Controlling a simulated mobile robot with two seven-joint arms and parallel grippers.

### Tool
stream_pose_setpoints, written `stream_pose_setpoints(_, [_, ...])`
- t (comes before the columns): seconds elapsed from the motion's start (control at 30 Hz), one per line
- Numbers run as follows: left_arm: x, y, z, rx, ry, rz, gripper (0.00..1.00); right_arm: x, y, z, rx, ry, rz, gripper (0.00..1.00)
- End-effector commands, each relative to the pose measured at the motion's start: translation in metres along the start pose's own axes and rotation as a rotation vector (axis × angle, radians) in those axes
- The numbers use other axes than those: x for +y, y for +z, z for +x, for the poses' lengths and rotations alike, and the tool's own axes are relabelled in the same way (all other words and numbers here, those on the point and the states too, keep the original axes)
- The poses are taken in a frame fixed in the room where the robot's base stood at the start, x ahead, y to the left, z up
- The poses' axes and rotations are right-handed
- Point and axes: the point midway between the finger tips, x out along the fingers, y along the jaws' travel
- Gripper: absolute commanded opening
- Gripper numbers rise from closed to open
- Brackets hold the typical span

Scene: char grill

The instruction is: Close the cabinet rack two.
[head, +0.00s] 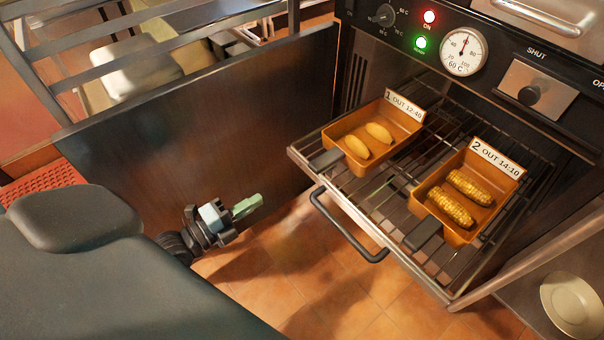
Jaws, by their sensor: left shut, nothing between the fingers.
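A wire rack (375,208) is pulled out of the warming cabinet (505,75) on the right. A dark bar handle (343,232) is on its front edge. Two orange pans rest on the rack: pan 1 (340,133) with two yellow pieces of food, and pan 2 (478,226) with two corn cobs. My left gripper (255,204) is shut and empty, to the left of the handle and apart from it. My right gripper is not in view. Whether this rack is number two is not marked on it.
A dark panel (200,130) stands to the left of the rack. Tiled floor (335,295) shows clear below the rack. A round metal dish (572,302) is at the lower right. The dial (462,52) and SHUT/OPEN knob (530,95) are on the cabinet front.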

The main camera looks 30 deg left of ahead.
Motion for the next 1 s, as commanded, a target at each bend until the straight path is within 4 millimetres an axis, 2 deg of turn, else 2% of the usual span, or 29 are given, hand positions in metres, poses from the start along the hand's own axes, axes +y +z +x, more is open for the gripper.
stream_pose_setpoints(0.23, [-0.002,0.003,0.003,-0.002,-0.008,0.015,0.0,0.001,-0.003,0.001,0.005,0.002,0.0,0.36])
stream_pose_setpoints(0.37, [-0.001,0.002,0.012,-0.002,-0.007,0.015,0.0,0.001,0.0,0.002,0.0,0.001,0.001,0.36])
stream_pose_setpoints(1.0, [-0.001,0.002,0.111,-0.002,-0.007,0.011,0.0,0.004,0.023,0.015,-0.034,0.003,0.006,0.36])
